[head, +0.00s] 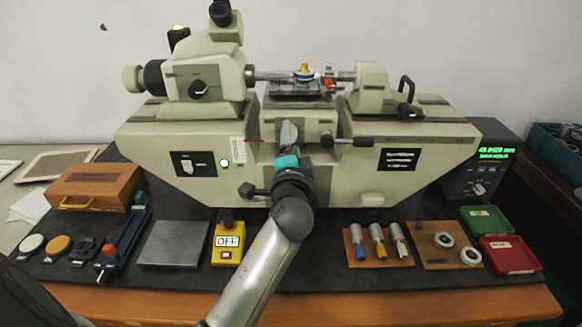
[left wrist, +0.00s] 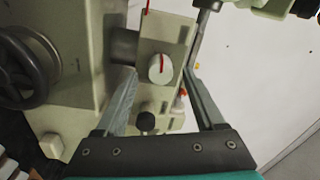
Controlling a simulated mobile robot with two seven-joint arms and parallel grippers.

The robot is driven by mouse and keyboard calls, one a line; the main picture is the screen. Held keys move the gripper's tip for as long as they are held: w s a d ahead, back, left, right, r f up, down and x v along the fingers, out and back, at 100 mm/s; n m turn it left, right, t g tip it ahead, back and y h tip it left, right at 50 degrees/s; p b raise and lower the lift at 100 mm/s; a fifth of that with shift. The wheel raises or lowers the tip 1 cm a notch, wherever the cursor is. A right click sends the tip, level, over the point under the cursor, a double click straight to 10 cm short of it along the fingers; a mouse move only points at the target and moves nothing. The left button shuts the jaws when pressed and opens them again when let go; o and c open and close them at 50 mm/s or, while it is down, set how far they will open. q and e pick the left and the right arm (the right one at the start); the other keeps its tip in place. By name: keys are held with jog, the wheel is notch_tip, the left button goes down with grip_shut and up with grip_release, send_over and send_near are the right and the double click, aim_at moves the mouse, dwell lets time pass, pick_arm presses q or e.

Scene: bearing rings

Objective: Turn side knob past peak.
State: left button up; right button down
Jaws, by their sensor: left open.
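In the left wrist view, a pale round knob (left wrist: 161,68) with a red pointer line faces me on a light block of the machine. Its red line points nearly straight up. My left gripper (head: 288,133) is open and empty, in front of the middle of the measuring machine (head: 370,188). In the left wrist view, its two fingers lie to either side of the knob, with no contact visible. In the head view I cannot make out the knob; the gripper and wrist cover that area. My right gripper is not in view.
A black ball-shaped knob (left wrist: 147,121) is below the pale knob, and a black handwheel (left wrist: 22,68) is at the left. A lever (head: 355,142) juts out right of my gripper. An OFF switch box (head: 227,243) and a ring board (head: 437,263) stand on the dark mat.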

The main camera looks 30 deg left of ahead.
pick_arm(q)
jog(key=b+v, duration=0.1)
jog(key=v, duration=1.3)
jog(key=shift+a, duration=0.1)
